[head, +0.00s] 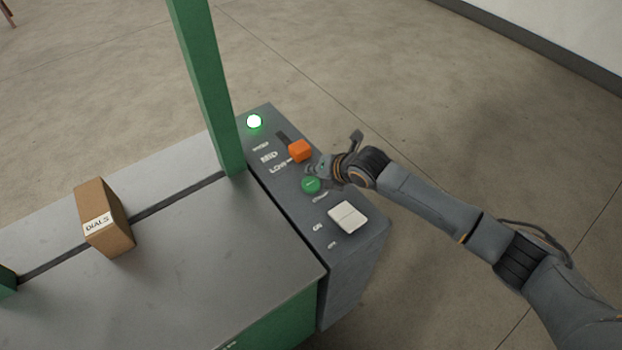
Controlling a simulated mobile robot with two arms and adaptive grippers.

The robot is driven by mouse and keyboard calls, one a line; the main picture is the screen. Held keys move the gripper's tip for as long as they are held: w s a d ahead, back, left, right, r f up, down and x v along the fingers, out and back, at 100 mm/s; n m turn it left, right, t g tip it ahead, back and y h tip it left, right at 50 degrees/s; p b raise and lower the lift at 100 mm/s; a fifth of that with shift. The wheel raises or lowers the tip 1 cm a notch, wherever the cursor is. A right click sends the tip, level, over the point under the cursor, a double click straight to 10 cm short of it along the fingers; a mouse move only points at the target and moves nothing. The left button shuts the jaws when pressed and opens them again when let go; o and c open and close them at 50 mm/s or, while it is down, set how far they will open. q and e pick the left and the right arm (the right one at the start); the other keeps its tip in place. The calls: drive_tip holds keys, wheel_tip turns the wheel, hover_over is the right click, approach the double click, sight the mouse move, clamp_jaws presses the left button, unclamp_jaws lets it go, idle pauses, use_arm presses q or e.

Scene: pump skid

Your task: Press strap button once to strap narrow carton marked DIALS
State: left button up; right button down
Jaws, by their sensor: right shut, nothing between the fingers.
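The narrow brown carton (104,217) with a white DIALS label stands on the grey machine table (210,256), across the dark slot and under the green arch. The round green button (311,184) is on the grey control panel (352,263) at the table's right side. My right gripper (316,170) is shut and empty, right by the green button at its upper right. I cannot tell whether its fingertips touch the button. My left gripper is not in view.
An orange slider knob (300,151) sits beside the MID and LOW labels, close to my right gripper. A white rocker switch (348,218) is nearer on the panel. A lamp (254,122) glows green-white. The green post (209,88) rises left of the panel.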

sight(313, 185)
wheel_tip(313, 185, up, 3)
drive_tip(key=shift+r+p, duration=0.15)
drive_tip(key=shift+p, duration=0.8)
